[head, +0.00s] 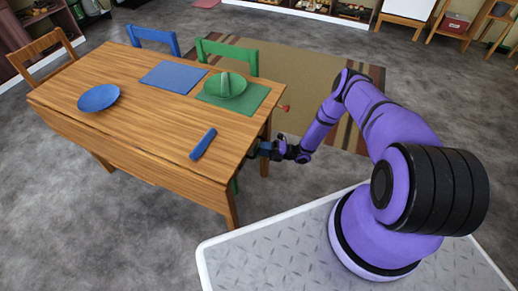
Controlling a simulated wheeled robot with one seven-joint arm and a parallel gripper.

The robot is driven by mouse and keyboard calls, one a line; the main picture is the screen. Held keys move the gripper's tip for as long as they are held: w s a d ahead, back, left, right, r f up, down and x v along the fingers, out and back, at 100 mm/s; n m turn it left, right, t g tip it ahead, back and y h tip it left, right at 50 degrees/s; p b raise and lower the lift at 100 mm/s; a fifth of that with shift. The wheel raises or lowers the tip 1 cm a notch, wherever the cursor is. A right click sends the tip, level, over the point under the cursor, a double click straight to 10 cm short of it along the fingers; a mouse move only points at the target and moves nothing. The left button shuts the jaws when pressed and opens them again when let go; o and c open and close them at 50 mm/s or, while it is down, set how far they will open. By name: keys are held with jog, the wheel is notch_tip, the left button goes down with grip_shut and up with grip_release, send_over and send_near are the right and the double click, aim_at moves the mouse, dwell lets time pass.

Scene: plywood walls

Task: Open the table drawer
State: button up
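The wooden table (150,120) stands at the left, its right short end facing my arm. A long wooden panel (120,160) runs under the tabletop along the near side. I cannot make out a drawer front, handle or open gap. My gripper (256,149) is at the table's right end, just below the tabletop edge. Its dark fingers are small and partly hidden by the table edge. I cannot tell whether they touch the table or a handle, or whether they are open or shut.
On the table are a blue plate (99,98), a blue mat (174,77), a blue oblong item (203,144), and a green plate (225,87) on a green mat (255,96). Chairs stand at the far side and left end. The grey floor (100,230) in front is clear.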

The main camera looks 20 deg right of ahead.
jog(key=shift+x, duration=1)
grip_shut()
jog(key=s+d, duration=2.2)
jog(key=shift+s, duration=0.15)
jog(key=shift+d+f, duration=0.1)
grip_release()
jog(key=shift+d, duration=0.1)
jog(key=v, duration=1)
jog(key=shift+s+d, duration=0.25)
jog(key=shift+d, duration=0.1)
